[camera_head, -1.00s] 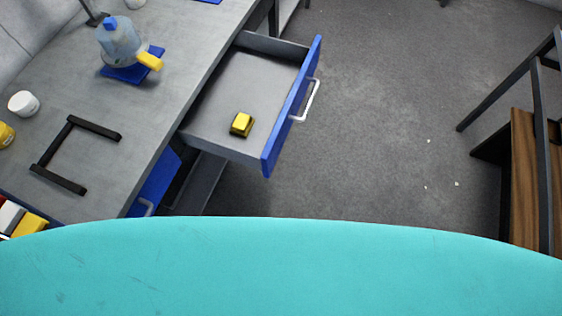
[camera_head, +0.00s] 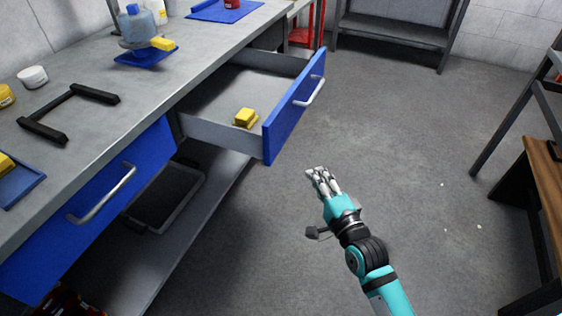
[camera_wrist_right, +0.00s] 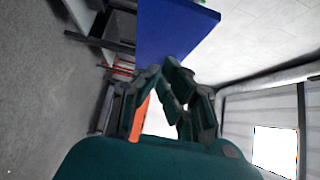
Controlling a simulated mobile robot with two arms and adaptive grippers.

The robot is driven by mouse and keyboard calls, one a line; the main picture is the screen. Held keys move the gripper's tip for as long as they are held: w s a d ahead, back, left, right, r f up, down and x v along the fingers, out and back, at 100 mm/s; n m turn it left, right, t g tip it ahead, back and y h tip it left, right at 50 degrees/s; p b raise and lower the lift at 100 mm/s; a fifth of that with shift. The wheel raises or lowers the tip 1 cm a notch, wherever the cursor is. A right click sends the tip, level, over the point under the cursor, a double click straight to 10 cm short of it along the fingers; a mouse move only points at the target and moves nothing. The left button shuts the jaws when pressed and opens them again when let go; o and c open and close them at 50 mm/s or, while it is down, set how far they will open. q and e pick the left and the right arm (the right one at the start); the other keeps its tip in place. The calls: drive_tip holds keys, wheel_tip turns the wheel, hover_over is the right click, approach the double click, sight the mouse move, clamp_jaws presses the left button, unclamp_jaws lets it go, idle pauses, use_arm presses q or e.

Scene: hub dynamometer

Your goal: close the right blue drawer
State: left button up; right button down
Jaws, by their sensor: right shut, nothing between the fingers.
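The right blue drawer (camera_head: 295,107) stands pulled out from under the grey workbench, with a pale handle (camera_head: 310,91) on its blue front. A small yellow object (camera_head: 245,118) lies inside it. My right gripper (camera_head: 318,172) is shut and empty, out over the floor in front of the drawer and apart from it. In the right wrist view a blue panel (camera_wrist_right: 172,30), likely the drawer front, shows beyond the shut fingers (camera_wrist_right: 172,68). My left gripper is not in view.
The left blue drawer (camera_head: 100,205) looks shut, above a lower shelf (camera_head: 205,205). On the workbench (camera_head: 95,75) are a black frame (camera_head: 68,112), a blue-capped jug (camera_head: 138,27) and a white jar (camera_head: 32,77). The floor (camera_head: 400,130) right of the drawer is clear; a wooden-topped bench (camera_head: 545,170) stands at right.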

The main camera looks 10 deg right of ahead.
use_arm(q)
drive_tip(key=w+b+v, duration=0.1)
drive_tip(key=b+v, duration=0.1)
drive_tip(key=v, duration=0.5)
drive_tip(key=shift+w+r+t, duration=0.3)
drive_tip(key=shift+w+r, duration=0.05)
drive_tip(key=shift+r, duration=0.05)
use_arm(e)
drive_tip(key=w+a, duration=0.1)
drive_tip(key=w, duration=0.2)
drive_tip(key=w+a, duration=0.2)
drive_tip(key=w, duration=0.2)
drive_tip(key=w+a, duration=0.2)
drive_tip(key=w, duration=0.2)
drive_tip(key=shift+w, duration=0.1)
